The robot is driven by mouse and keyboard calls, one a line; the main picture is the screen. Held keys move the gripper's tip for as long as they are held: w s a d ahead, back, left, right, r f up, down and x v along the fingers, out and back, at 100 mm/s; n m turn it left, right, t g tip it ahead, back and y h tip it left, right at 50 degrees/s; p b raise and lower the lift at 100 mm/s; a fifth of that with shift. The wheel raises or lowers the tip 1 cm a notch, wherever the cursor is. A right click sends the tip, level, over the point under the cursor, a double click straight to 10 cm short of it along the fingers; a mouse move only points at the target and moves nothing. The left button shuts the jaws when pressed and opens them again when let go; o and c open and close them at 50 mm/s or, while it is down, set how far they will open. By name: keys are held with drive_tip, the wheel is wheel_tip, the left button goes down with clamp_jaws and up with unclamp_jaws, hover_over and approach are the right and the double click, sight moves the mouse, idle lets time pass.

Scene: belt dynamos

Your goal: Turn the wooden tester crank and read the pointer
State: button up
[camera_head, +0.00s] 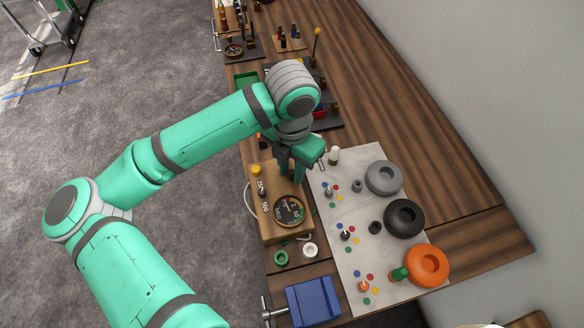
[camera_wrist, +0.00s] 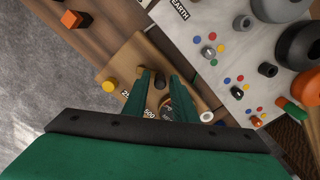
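The wooden tester (camera_head: 270,229) is a box on the bench with a round black dial (camera_head: 289,211) on top. A yellow knob (camera_head: 256,170) stands at its left edge and also shows in the wrist view (camera_wrist: 109,86). Number labels run beside the dial. The pointer's reading is too small to tell. My gripper (camera_head: 291,172) points down over the far part of the box. In the wrist view its green fingers (camera_wrist: 161,77) stand apart, with a dark knob (camera_wrist: 160,81) between them, possibly the crank handle. I cannot tell whether they touch it. The fingers partly hide the dial there.
Right of the tester, a pale board (camera_head: 347,262) holds grey (camera_head: 384,178), black (camera_head: 404,218) and orange (camera_head: 427,265) rings and several coloured dots. A blue vise (camera_head: 313,301) is at the near edge. Green (camera_head: 281,258) and white (camera_head: 310,250) small rings lie before the tester.

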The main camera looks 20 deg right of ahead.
clamp_jaws()
drive_tip(key=shift+a, duration=0.15)
